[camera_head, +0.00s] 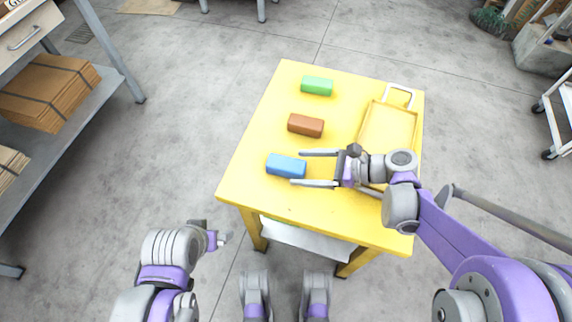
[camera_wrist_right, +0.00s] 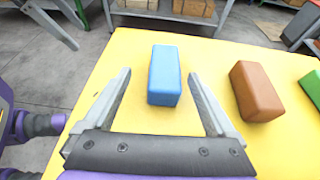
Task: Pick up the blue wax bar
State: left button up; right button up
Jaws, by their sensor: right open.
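The blue wax bar (camera_head: 286,166) lies on the yellow table near its left front part. In the right wrist view the blue bar (camera_wrist_right: 164,76) sits ahead of and between the finger tips. My right gripper (camera_head: 298,168) is open, its two fingers pointing left at the bar, with the tips at the bar's right end; I cannot tell if they touch it. The right wrist view shows the open fingers (camera_wrist_right: 158,78) with nothing held between them. My left gripper (camera_head: 224,239) is off the table at the lower left; its jaw state is unclear.
A brown bar (camera_head: 306,125) and a green bar (camera_head: 317,86) lie farther back on the yellow table (camera_head: 258,132). A yellow tray (camera_head: 388,128) with a white handle is at the right. A grey shelf (camera_head: 62,110) with cardboard stands at the left.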

aim_at(291, 164)
jog(key=shift+w+b+x, duration=0.2)
jog(key=shift+b+x, duration=0.1)
jog(key=shift+x, duration=1.1)
jog(key=shift+w+b+x, duration=0.15)
jog(key=shift+b+x, duration=0.15)
jog(key=shift+x, duration=1.1)
jog(key=shift+d, duration=0.15)
grip_shut()
